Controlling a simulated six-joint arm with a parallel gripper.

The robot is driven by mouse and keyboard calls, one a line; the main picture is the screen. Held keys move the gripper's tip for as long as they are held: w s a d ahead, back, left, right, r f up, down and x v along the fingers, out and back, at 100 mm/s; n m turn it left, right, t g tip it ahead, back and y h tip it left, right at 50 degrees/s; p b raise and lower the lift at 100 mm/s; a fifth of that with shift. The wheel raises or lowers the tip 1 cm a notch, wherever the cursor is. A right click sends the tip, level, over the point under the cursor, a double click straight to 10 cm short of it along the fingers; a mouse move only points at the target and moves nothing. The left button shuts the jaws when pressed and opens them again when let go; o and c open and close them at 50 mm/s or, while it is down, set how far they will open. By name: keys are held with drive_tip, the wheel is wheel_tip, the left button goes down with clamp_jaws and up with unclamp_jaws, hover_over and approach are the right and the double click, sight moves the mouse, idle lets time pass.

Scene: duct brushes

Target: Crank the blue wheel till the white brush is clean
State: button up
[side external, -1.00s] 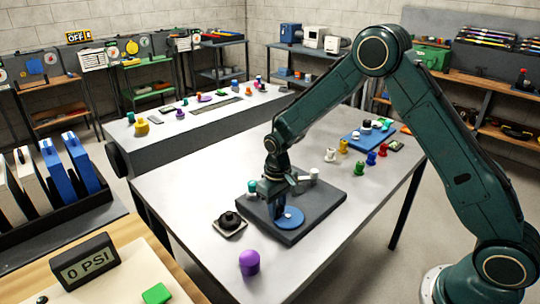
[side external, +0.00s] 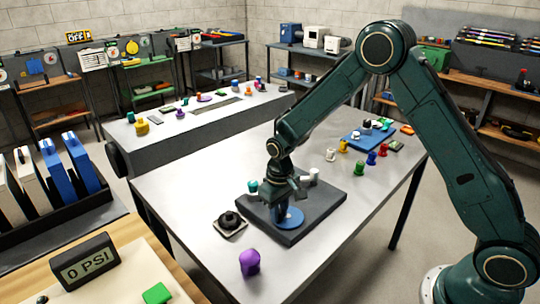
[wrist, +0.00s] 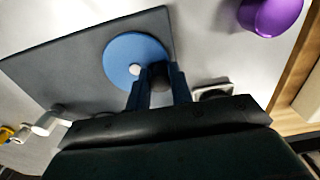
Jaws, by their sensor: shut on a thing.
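The blue wheel (side external: 291,218) lies flat on a dark grey plate (side external: 318,213) on the table. It shows as a blue disc with a pale hub in the wrist view (wrist: 122,58). My gripper (wrist: 160,88) is at the wheel's edge, shut on a dark crank knob (wrist: 158,72) between its two blue fingers. In the side view my gripper (side external: 284,206) points down over the wheel. A white piece (side external: 314,176) stands at the plate's far corner; it may be the white brush, but its bristles and any dirt are too small to tell.
A purple item (side external: 250,262) and a black knob on a pale base (side external: 230,222) stand near the plate. A teal item (side external: 253,186) is at its left side. Small coloured items and a blue tray (side external: 356,138) are farther back.

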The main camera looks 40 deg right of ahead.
sight(295, 222)
drive_tip(key=shift+s, duration=0.6)
drive_tip(key=shift+s+d, duration=0.25)
drive_tip(key=shift+s, duration=0.3)
drive_tip(key=shift+s+d, duration=0.45)
idle(0.3)
drive_tip(key=shift+s+d, duration=0.25)
drive_tip(key=shift+d, duration=0.3)
